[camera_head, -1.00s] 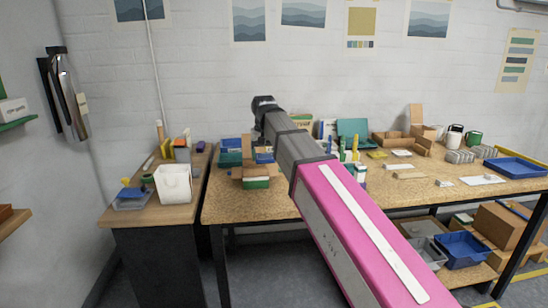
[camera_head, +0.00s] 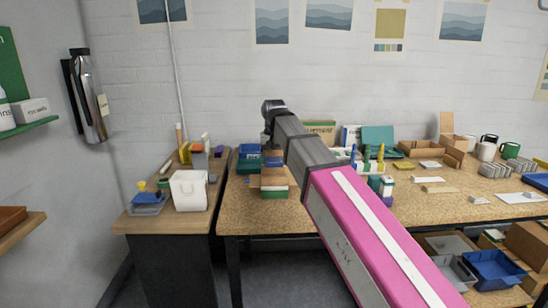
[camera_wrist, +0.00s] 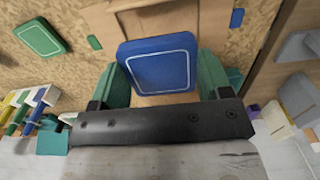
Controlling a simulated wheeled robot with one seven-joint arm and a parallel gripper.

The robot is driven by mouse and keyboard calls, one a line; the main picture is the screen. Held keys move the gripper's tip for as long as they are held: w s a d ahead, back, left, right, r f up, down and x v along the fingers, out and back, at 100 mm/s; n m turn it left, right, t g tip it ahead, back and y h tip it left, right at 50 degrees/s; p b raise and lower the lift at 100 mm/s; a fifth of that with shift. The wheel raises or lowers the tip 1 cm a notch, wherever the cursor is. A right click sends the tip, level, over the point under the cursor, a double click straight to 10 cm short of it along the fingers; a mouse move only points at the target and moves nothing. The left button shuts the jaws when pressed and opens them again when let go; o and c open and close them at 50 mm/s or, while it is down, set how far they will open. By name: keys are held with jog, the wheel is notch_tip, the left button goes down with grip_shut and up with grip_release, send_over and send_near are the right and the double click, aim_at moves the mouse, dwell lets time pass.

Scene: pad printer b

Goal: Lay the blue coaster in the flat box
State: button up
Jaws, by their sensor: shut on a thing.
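The blue coaster (camera_wrist: 158,62), a rounded square with a thin white outline, is between the two green fingers of my gripper (camera_wrist: 161,76) in the wrist view. My gripper is shut on it. Beyond the coaster in the wrist view is a brown cardboard box (camera_wrist: 188,18), partly covered by it; I cannot tell the exact gap between them. In the head view the brown box (camera_head: 274,181) is at the left part of the long table, below the end of my arm. My fingers are mostly hidden there.
A blue container (camera_head: 247,165) stands close left of the box. In the wrist view a green coaster-like piece (camera_wrist: 41,38) lies on the table. Bottles (camera_head: 367,155) and cartons are to the right.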

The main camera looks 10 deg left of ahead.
jog(key=shift+f, duration=2.7)
jog(key=shift+f, duration=0.85)
jog(key=o, duration=0.7)
jog(key=shift+r, duration=0.1)
jog(key=shift+r, duration=1.4)
